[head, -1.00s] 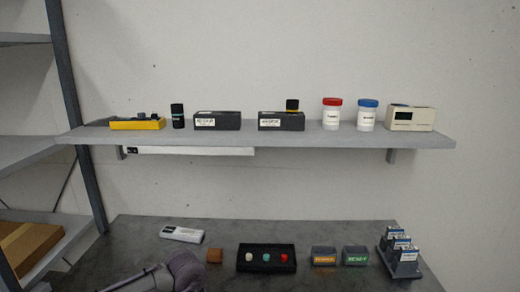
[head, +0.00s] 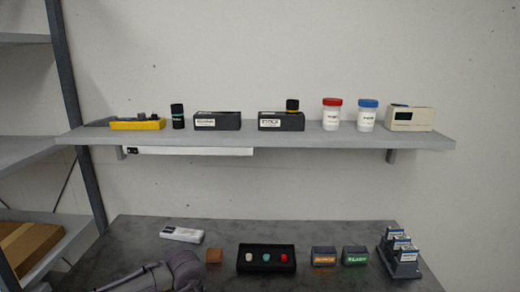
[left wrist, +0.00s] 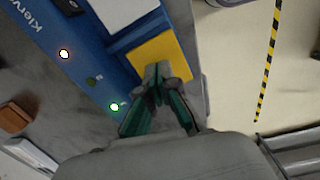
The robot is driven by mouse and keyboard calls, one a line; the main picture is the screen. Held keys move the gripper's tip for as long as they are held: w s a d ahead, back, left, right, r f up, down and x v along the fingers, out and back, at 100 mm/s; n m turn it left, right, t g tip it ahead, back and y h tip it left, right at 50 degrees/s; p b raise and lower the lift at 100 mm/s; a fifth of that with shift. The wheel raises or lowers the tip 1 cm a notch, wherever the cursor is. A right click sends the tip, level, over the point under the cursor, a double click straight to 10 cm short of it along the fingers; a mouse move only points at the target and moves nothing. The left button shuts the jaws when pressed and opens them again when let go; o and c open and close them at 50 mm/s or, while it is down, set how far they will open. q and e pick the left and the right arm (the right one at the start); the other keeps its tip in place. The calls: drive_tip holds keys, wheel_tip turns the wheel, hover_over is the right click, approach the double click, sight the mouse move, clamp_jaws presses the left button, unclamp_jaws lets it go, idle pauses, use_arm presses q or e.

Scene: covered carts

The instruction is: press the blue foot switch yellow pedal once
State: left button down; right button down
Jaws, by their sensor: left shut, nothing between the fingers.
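The blue foot switch (left wrist: 85,60) shows in the left wrist view, with white lettering, a reddish-white light and a green light on its top. Its yellow pedal (left wrist: 168,48) is a flat plate at the side, partly covered by my fingertips. My left gripper (left wrist: 158,75) is shut and empty, its tips over the near part of the pedal. I cannot tell whether they touch it or whether the pedal is pressed down. The foot switch and my left gripper are out of the head view. My right gripper is in neither view.
On the bench (head: 150,230) are a wooden block (head: 214,255), a white device (head: 182,234), a black three-button box (head: 267,258) and two small labelled boxes. A shelf (head: 310,139) above holds several items. Yellow-black floor tape (left wrist: 268,65) lies beyond the bench edge.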

use_arm(q)
drive_tip(key=shift+r+p, duration=0.85)
drive_tip(key=shift+r, duration=1.55)
